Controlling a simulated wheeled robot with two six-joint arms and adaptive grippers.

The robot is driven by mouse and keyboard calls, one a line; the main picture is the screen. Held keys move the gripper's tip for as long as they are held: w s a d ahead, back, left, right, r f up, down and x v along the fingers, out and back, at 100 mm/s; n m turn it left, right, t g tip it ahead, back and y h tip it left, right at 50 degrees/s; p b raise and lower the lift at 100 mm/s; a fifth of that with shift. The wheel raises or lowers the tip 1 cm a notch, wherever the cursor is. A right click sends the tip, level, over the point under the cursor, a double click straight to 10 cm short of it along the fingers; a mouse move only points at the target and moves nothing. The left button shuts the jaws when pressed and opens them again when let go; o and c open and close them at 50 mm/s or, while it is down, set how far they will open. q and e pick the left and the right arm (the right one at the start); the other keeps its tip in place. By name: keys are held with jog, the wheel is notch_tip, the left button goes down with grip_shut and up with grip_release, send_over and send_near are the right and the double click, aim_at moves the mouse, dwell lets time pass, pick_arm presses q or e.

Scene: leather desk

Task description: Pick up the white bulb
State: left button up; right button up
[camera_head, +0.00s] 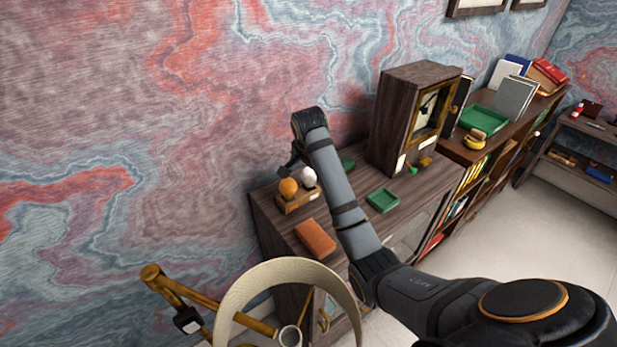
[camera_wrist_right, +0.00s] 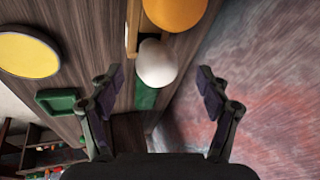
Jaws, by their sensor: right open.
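The white bulb (camera_head: 308,178) stands beside an orange bulb (camera_head: 288,188) on a small wooden holder (camera_head: 296,203) at the left end of the cabinet top. In the right wrist view the white bulb (camera_wrist_right: 157,63) lies ahead, between the lines of the two fingers. My right gripper (camera_wrist_right: 160,76) is open and apart from the bulb on both sides. In the head view my right gripper (camera_head: 290,163) is partly hidden by its own wrist, just above and left of the bulb. My left gripper is not in view.
The orange bulb (camera_wrist_right: 174,8) sits close to the white one. The marbled wall (camera_wrist_right: 235,90) is near on the right. A green tray (camera_head: 383,200), a brown block (camera_head: 315,238) and a wooden clock (camera_head: 398,120) share the cabinet top. A cream ring (camera_head: 240,290) stands in front.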

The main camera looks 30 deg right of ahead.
jog(key=x, duration=0.1)
jog(key=p+x, duration=0.1)
jog(key=x, duration=0.1)
jog(key=shift+s+d+f, duration=0.1)
jog(key=shift+d+f, duration=0.1)
jog(key=shift+f, duration=0.25)
jog(key=shift+a, duration=0.1)
jog(key=shift+c, duration=1.6)
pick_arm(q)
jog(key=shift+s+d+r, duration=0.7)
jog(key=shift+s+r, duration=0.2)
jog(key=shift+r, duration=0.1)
pick_arm(e)
jog(key=c, duration=0.9)
